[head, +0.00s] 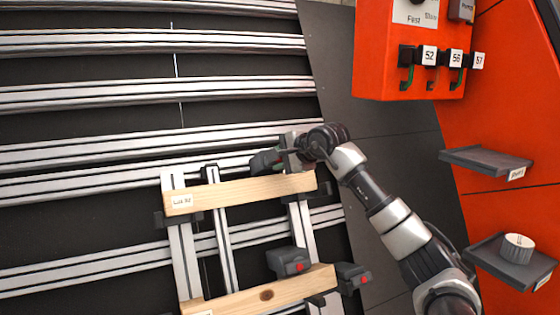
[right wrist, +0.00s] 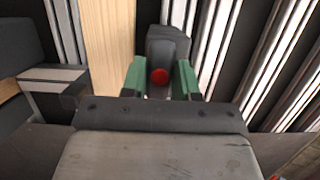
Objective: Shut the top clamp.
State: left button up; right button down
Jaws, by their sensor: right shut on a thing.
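The top clamp is a dark grey block (head: 265,162) at the far edge of the upper wooden beam (head: 240,192). In the right wrist view the clamp (right wrist: 169,45) shows a round red button and stands close beside the pale beam (right wrist: 108,50). I cannot tell whether its jaw touches the wood. My right gripper (head: 285,153) reaches in from the right. Its green fingertips, seen in the right wrist view (right wrist: 160,80), sit on both sides of the clamp block, shut on it. My left gripper is not in view.
A lower beam (head: 262,291) has dark clamps with red buttons (head: 290,262) and (head: 353,276) near its right end. Light metal rails (head: 150,92) cross the dark bed. An orange cabinet (head: 390,75) with hooks and small shelves (head: 487,160) stands at the right.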

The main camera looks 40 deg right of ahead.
jog(key=m+b, duration=0.1)
jog(key=m+t+b, duration=0.1)
jog(key=m, duration=0.1)
jog(key=shift+f+b, duration=0.3)
jog(key=shift+b, duration=0.05)
jog(key=m+t+h+b, duration=0.1)
jog(key=m+b, duration=0.1)
jog(key=m, duration=0.2)
jog(key=shift+r+m, duration=0.25)
jog(key=shift+m, duration=0.65)
jog(key=m+h+b, duration=0.1)
jog(key=m, duration=0.2)
jog(key=m+h+b, duration=0.1)
jog(key=m+b, duration=0.1)
jog(key=m+h+b, duration=0.1)
jog(key=m, duration=0.2)
jog(key=shift+m+t, duration=0.3)
jog(key=shift+t, duration=0.1)
jog(key=shift+b, duration=0.3)
